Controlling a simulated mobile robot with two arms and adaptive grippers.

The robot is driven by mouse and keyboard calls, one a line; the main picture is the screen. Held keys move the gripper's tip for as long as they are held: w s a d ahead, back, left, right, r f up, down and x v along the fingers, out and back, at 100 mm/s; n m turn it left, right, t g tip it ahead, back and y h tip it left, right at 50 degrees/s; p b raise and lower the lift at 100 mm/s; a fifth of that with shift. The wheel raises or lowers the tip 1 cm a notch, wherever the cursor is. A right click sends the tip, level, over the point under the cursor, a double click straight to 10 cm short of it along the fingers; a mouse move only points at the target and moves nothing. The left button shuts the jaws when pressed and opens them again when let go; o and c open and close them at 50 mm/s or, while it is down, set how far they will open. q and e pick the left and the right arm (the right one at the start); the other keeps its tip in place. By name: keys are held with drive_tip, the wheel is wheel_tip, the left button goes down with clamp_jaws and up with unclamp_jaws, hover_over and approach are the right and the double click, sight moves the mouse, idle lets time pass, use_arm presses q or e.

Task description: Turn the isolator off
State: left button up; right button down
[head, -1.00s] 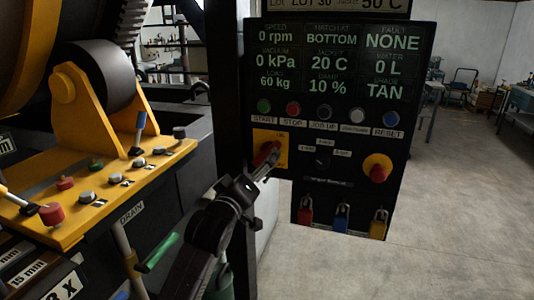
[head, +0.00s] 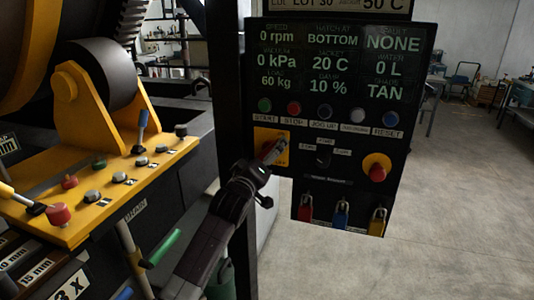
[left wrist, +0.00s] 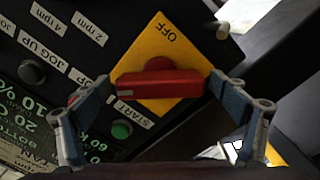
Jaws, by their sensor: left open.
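The isolator is a red bar handle on a yellow square plate (head: 283,158) at the left of the dark control panel. In the left wrist view the red handle (left wrist: 160,85) lies level across the picture, and the word OFF is on the yellow plate (left wrist: 160,40) above it to the right. My left gripper (head: 266,154) is at the isolator and partly hides it in the head view. In the left wrist view my left gripper (left wrist: 160,88) is open, with one finger near each end of the handle. I cannot tell whether they touch. My right gripper is not in view.
Push buttons, including the green start button (head: 264,105), sit above the isolator. A red knob on a yellow base (head: 377,170) is to its right. Padlocks (head: 341,215) hang below. A yellow console (head: 100,205) with levers is at the left.

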use_arm(q)
drive_tip(key=c, duration=1.2)
drive_tip(key=shift+o, duration=0.2)
drive_tip(key=shift+m, duration=0.3)
drive_tip(key=m, duration=0.3)
drive_tip(key=shift+m, duration=0.3)
drive_tip(key=m, duration=0.4)
drive_tip(key=shift+a+m+p, duration=0.1)
drive_tip(key=shift+m+p, duration=0.2)
drive_tip(key=shift+p, duration=0.05)
drive_tip(key=m, duration=0.5)
drive_tip(key=shift+p, duration=0.3)
drive_tip(key=shift+m, duration=2)
